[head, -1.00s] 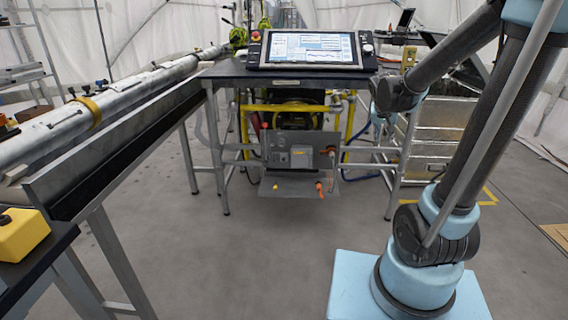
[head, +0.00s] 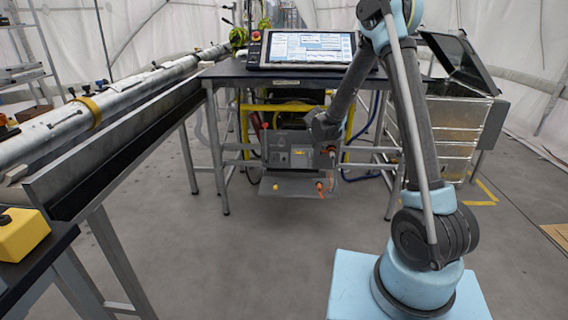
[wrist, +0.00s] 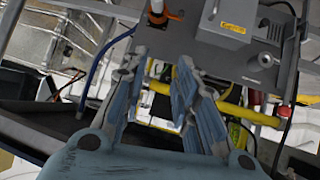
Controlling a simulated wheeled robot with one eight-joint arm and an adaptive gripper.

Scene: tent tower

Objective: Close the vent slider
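I cannot make out a vent slider for certain in either view. A grey panel (head: 268,152) with small fittings hangs under the table, and a grey box (head: 302,157) with a yellow label is on it. In the wrist view the panel (wrist: 262,52) is upper right, with the labelled box (wrist: 228,15) and an orange-collared fitting (wrist: 158,12). My gripper (wrist: 160,72) is open, its two blue-grey fingers apart with nothing held between them. The fingers appear below the panel's edge in the picture; I cannot tell whether they touch anything. In the head view my wrist is in front of the panel's upper right.
The dark table (head: 222,70) carries a tilted screen (head: 308,48). Yellow tubing (wrist: 240,112) and a blue hose (wrist: 104,58) run near my gripper. A long pipe on a rail (head: 120,140) lies left. Open floor is in front.

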